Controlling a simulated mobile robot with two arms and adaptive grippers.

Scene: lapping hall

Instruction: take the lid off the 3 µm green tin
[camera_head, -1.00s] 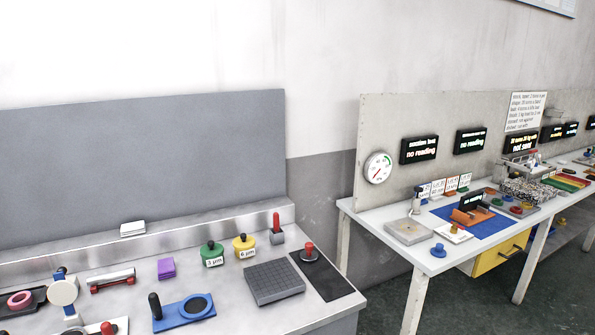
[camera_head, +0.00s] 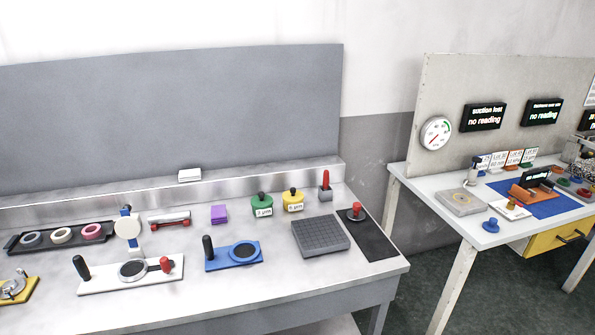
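The green tin (camera_head: 262,206) stands upright on the metal bench, toward its back right. Its lid is on, with a dark knob on top, and its white label faces me; the print is too small to read clearly now. A yellow tin (camera_head: 293,201) with a dark knob and a white label stands close to its right. Neither of my grippers is in the view.
A purple block (camera_head: 219,214) lies left of the green tin. In front are a grey grooved block (camera_head: 320,236) and a blue plate with a handle (camera_head: 234,255). A red-handled tool (camera_head: 325,186) stands at right. A white table (camera_head: 480,236) lies beyond a gap.

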